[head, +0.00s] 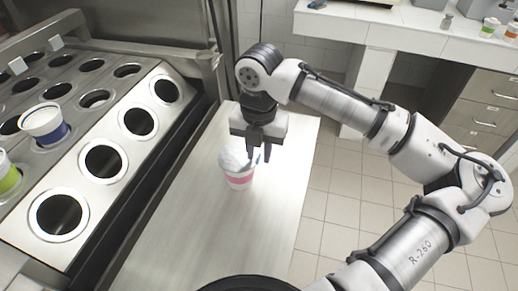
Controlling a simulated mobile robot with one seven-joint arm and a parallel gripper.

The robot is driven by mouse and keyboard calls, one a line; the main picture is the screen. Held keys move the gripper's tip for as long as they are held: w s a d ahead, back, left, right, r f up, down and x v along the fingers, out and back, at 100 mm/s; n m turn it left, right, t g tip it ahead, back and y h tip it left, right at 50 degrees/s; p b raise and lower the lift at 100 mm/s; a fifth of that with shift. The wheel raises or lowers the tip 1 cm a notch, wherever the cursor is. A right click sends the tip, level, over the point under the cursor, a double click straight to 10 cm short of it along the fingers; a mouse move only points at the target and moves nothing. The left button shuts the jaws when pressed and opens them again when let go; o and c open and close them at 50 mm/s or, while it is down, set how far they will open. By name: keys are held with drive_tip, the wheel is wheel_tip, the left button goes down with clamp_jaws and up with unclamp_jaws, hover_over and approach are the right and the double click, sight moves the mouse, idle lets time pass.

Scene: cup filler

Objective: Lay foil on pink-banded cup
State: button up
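The pink-banded cup (238,181) stands upright on the pale bench at the middle of the head view. A pale grey-white piece that looks like the foil (233,159) is at the cup's mouth and hides most of its rim. I cannot tell whether it lies flat on the rim or is a little above it. My gripper (259,155) points down just behind and to the right of the cup's top. A small blue bit shows between its dark fingers. Whether the fingers are closed on the foil is too small to tell.
A metal rack with round holes (103,161) fills the left. It holds a blue-banded cup (45,124) and a green-banded cup (7,174). The bench (188,240) is bare in front of the cup. A white counter (420,27) with small cups stands at the back right.

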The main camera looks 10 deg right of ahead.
wheel_tip(320, 180, up, 14)
idle(0.6)
drive_tip(key=shift+f, duration=0.1)
idle(2.0)
